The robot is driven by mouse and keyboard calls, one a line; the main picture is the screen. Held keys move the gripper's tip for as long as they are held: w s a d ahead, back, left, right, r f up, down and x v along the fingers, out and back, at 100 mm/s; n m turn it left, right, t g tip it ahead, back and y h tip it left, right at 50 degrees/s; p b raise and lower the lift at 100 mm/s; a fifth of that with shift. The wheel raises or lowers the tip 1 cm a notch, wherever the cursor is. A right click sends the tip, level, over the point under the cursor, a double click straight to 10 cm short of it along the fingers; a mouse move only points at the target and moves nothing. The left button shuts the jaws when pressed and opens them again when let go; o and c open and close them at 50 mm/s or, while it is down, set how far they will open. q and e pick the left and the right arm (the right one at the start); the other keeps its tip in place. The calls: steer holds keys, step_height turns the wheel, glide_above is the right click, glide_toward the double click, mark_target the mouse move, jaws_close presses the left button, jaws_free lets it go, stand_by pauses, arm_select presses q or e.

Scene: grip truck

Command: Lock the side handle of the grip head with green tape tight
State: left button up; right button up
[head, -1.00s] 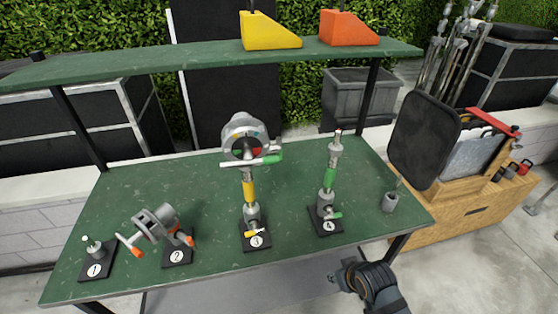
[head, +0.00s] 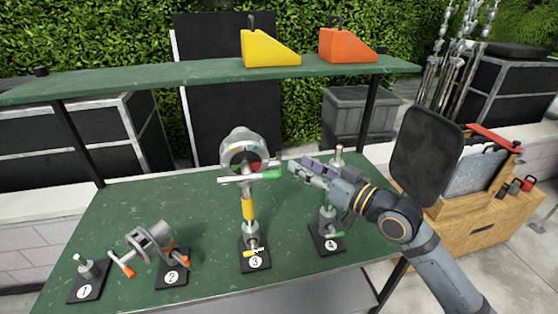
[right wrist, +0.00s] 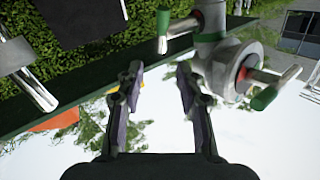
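The round silver grip head (head: 243,150) sits on top of the yellow-taped post (head: 249,208) at stand 3. Its side handle (head: 266,174) has a green-taped end pointing right. My right gripper (head: 297,170) is just right of that handle, its fingers pointing left, and appears apart from it. In the right wrist view my right gripper (right wrist: 157,78) is open with nothing between its fingers. There the grip head (right wrist: 225,62) lies beyond and right of the fingers, with one green-taped handle (right wrist: 181,27) above and another (right wrist: 265,96) at right. My left gripper is not in view.
Stand 4 (head: 327,238) is partly hidden behind my right arm. An orange-handled grip head (head: 152,242) is at stand 2, and a small post (head: 86,270) at stand 1. The green shelf (head: 200,77) spans above the table (head: 205,290). A wooden cart (head: 470,240) stands at right.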

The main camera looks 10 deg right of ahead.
mark_target(278, 153)
steer(key=x, duration=0.8)
steer(key=shift+w+a, duration=0.15)
steer(key=shift+a, duration=0.2)
jaws_close()
